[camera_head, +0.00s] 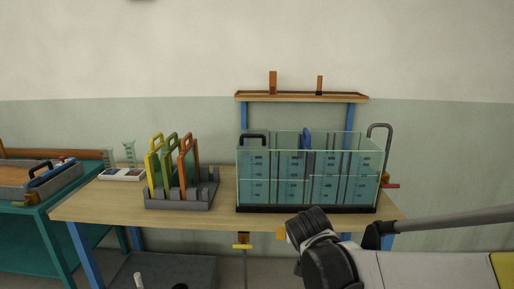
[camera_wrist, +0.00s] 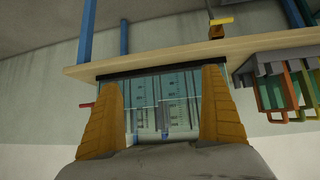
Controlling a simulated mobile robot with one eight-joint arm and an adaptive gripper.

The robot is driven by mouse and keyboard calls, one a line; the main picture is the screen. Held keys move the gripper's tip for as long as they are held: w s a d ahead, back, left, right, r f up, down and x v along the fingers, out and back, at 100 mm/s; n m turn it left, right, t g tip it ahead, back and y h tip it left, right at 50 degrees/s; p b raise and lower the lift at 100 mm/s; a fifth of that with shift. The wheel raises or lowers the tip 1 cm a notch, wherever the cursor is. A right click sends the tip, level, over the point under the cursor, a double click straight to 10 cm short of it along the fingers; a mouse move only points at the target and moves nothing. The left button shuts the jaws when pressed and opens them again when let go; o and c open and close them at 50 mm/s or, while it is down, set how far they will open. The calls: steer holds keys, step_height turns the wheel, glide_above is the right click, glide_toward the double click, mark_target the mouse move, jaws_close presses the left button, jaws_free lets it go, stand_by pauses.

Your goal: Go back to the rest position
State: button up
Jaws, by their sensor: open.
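My gripper (camera_wrist: 160,78) shows in the wrist view with its two orange fingers spread wide apart and nothing between them. That view is upside down, and the glass flume (camera_wrist: 165,90) appears beyond the fingers, partly covered by them. In the head view my dark wrist (camera_head: 325,245) is in front of the table's front edge, below and right of the flume's middle. The flume (camera_head: 265,185) stands on the wooden table, holding bluish water and marked with scales. The fingers are not clearly seen in the head view.
A grey rack (camera_head: 180,202) with yellow, green and orange handled plates stands left of the flume. Small glass cylinders (camera_head: 129,152) stand farther left. A shelf (camera_head: 300,97) is behind the flume. A yellow-handled valve (camera_head: 243,246) hangs below the table. A teal bench (camera_head: 35,220) is at far left.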

steer(key=s+d+g, duration=0.1)
steer(key=s+d, duration=0.2)
steer(key=s, duration=1)
steer(key=s+d+g+y, duration=0.1)
steer(key=s+d, duration=0.2)
steer(key=s, duration=0.9)
steer(key=shift+s+d+r+n+g+y, duration=0.15)
steer(key=shift+s+r+n+g+y, duration=0.15)
steer(key=shift+s+n, duration=0.1)
steer(key=shift+w, duration=0.1)
